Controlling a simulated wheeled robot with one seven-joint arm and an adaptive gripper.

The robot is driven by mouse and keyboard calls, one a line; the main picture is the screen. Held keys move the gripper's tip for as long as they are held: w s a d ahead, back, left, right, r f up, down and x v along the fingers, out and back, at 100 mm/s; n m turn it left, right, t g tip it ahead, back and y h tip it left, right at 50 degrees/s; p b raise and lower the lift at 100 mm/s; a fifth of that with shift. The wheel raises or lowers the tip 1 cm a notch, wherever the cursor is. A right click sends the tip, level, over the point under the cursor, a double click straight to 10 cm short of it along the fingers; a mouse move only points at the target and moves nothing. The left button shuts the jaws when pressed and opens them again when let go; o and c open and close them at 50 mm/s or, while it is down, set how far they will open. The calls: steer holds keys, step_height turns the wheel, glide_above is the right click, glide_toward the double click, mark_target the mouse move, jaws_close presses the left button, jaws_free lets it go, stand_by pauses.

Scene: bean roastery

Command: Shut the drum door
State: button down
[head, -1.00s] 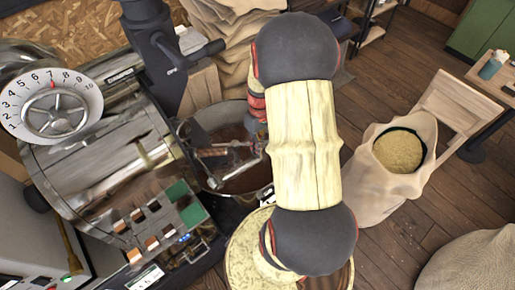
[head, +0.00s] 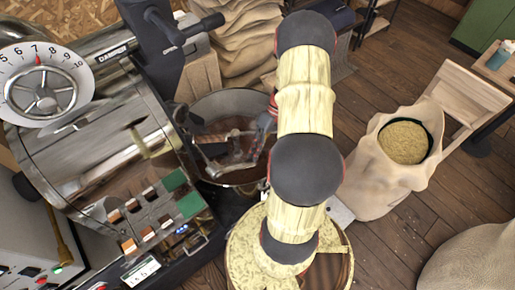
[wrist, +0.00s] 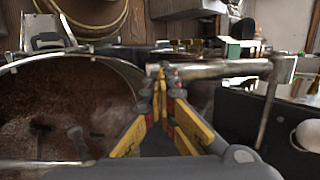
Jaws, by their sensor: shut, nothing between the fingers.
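The roaster drum (head: 95,160) is a shiny metal cylinder at the left of the head view. I cannot make out its door clearly in either view, so I cannot tell how far it stands open. In the wrist view my gripper (wrist: 162,78) has its yellow-and-dark fingers together, with nothing between them. Its tips overlap the left end of a horizontal metal bar (wrist: 225,69); I cannot tell whether they touch.
A round cooling tray (head: 232,97) with brown beans and stirring arms stands beside the drum; its rim also shows at the left of the wrist view (wrist: 110,65). A sack (head: 385,185) of pale beans stands to the right. Wooden floor between the sacks is clear.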

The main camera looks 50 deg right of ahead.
steer(key=w+a+f+n+t+y+b, duration=0.1)
steer(key=w+a+f+y+b, duration=0.2)
steer(key=a+f+y+b, duration=0.5)
steer(key=shift+a+f, duration=1.1)
steer(key=shift+a, duration=1.05)
